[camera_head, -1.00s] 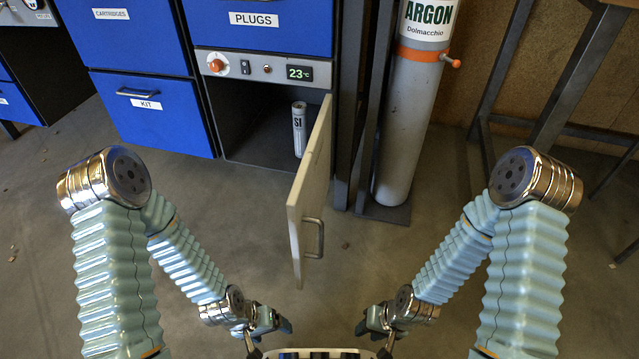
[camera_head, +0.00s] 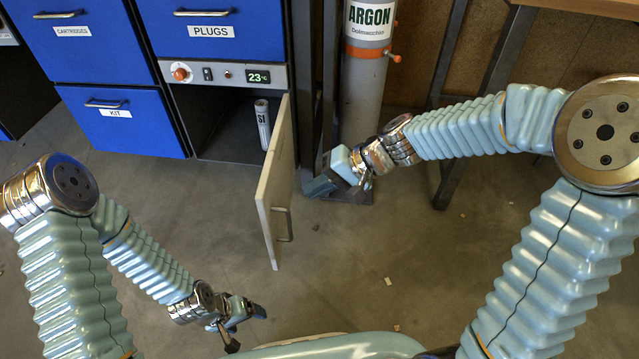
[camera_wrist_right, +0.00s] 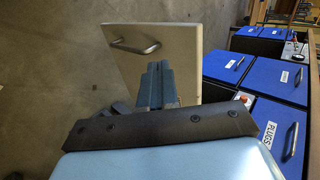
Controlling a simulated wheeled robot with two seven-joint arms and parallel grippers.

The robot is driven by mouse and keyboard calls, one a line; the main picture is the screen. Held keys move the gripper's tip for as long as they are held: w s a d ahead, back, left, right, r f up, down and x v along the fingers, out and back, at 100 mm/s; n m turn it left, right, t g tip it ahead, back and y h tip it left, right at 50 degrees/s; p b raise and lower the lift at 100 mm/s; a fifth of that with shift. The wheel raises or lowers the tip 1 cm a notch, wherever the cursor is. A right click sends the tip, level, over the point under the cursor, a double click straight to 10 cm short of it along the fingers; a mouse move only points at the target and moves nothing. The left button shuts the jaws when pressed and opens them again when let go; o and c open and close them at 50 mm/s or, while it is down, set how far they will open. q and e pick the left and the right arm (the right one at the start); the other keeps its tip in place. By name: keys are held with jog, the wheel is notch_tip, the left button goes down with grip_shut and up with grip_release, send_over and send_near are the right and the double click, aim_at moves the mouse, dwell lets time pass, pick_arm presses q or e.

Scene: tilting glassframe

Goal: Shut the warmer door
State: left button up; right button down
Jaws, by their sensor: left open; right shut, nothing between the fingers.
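The warmer door (camera_head: 275,180) is a pale panel with a metal handle (camera_head: 284,225). It stands wide open, swung out toward me from the right side of the warmer (camera_head: 217,125), whose dark inside shows. A cartridge marked SI (camera_head: 263,124) stands inside. My right gripper (camera_head: 312,188) is shut and empty, to the right of the door on its handle side; a small gap seems to separate them. In the right wrist view the shut fingers (camera_wrist_right: 155,85) show in front of the door (camera_wrist_right: 145,45) and its handle (camera_wrist_right: 136,46). My left gripper (camera_head: 250,315) is open, low over the floor, away from the door.
Above the warmer are a control panel (camera_head: 225,74) reading 23 and a blue PLUGS drawer (camera_head: 220,35). A grey argon cylinder (camera_head: 362,90) stands right of the cabinet, close behind my right forearm. The floor (camera_head: 200,230) before the warmer is clear.

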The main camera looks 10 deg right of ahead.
aim_at(267, 205)
jog(key=shift+w+a+f, duration=0.35)
jog(key=shift+a+f, duration=0.35)
jog(key=shift+a, duration=0.65)
jog(key=shift+w+a+f, duration=0.35)
jog(key=shift+a+f, duration=0.3)
jog(key=shift+a, duration=0.65)
jog(key=shift+w+a+f, duration=0.35)
jog(key=shift+a+f, duration=0.35)
jog(key=shift+a, duration=0.65)
